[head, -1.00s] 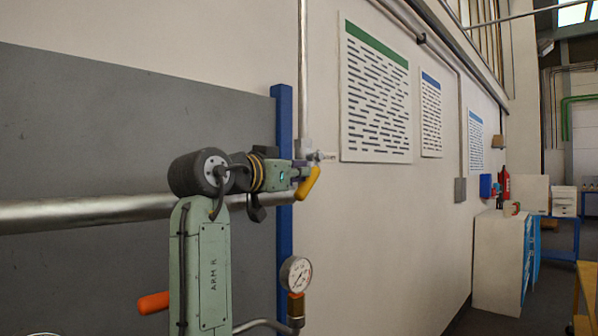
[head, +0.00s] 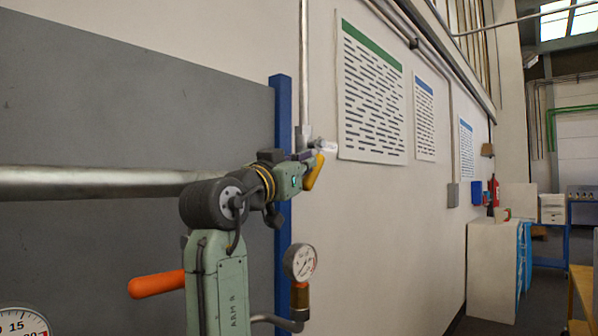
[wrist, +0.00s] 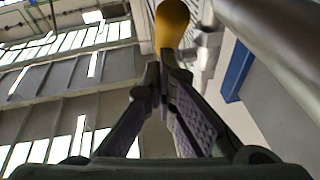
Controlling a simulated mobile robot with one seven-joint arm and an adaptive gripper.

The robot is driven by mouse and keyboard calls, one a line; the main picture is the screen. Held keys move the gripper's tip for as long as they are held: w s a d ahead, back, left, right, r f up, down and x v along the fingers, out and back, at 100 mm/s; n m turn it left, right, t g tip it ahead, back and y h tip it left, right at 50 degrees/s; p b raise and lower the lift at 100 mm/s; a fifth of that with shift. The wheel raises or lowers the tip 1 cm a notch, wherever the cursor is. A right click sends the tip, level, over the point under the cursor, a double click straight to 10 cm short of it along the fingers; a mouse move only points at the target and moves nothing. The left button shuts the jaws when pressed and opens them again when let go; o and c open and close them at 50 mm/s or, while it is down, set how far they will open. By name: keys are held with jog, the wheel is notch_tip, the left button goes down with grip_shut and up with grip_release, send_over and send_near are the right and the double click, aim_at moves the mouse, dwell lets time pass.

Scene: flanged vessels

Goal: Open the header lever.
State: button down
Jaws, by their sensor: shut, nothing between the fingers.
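The yellow lever handle (head: 314,171) hangs tilted, its lower end to the left, beside a small metal valve fitting (head: 322,146) at the foot of a thin upright pipe. In the wrist view the yellow handle (wrist: 172,24) shows as a rounded end just beyond the fingertips. My gripper (head: 303,157) is at the handle's upper left in the head view. In the wrist view my gripper (wrist: 163,78) has its fingers together with nothing between them. I cannot tell whether the fingertips touch the handle. My wrist and gripper partly hide the fitting.
A thick metal pipe (head: 100,182) runs across a grey panel, behind my arm. A blue post (head: 283,110) stands close behind my gripper. An orange handle (head: 156,284) and a pressure gauge (head: 300,262) are lower down. The wall to the right carries posters; the floor at far right is open.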

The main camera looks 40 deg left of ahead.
aim_at(314, 179)
jog(key=shift+w+f+b, duration=0.4)
jog(key=shift+w+f, duration=0.8)
jog(key=shift+f, duration=0.3)
jog(key=shift+d, duration=0.1)
